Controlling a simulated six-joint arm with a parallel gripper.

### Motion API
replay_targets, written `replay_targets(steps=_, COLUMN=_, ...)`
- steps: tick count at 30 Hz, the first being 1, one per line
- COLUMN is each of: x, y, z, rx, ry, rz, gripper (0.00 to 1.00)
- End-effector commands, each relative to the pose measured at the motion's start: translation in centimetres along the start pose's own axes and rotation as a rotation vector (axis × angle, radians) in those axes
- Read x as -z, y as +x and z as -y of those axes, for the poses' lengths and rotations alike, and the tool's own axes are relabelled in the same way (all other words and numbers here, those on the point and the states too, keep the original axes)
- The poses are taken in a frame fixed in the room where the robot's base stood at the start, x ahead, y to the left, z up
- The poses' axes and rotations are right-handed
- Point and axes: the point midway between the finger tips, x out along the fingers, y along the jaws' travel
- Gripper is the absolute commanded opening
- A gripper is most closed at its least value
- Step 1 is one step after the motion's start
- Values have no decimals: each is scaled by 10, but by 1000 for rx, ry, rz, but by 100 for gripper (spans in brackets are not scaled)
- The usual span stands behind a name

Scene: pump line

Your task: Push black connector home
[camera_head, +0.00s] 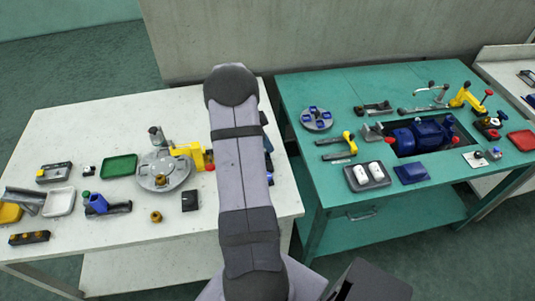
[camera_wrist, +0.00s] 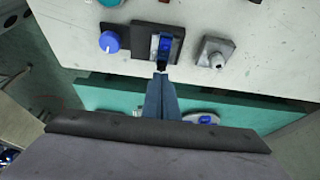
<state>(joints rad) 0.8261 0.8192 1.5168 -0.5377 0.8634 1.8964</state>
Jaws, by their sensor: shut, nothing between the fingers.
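My gripper (camera_wrist: 160,73) is shut and empty in the wrist view, its narrow fingers pointing up the picture. Its tips are at the near end of a blue housing (camera_wrist: 165,43) on a dark plate (camera_wrist: 145,39). A small black piece (camera_wrist: 161,66) shows right at the tips; it looks like the black connector. Contact and how far it sits in the housing cannot be told. In the head view my arm covers the gripper and most of this spot; only a dark blue bit (camera_head: 268,165) shows beside the arm.
In the wrist view a blue knob (camera_wrist: 109,42) stands left of the housing and a grey block with a metal stub (camera_wrist: 214,52) right of it. The white table (camera_head: 110,240) holds a round grey plate (camera_head: 165,183) and several parts. A teal bench (camera_head: 340,85) stands to the right.

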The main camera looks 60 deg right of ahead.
Motion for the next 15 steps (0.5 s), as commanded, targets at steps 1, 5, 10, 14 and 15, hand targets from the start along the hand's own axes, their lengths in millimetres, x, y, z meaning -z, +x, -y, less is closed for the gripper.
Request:
replay_targets(steps=1, x=0, y=1, z=0, rx=-1, ry=0, rz=0, gripper=0)
replay_targets(steps=5, x=0, y=1, z=0, rx=-1, ry=0, rz=1, gripper=0)
replay_targets(steps=10, x=0, y=0, z=0, rx=-1, ry=0, rz=1, gripper=0)
replay_targets(steps=14, x=2, y=-4, z=0, rx=-1, ry=0, rz=1, gripper=0)
replay_targets(steps=15, x=3, y=-7, z=0, rx=0, ry=0, rz=1, gripper=0)
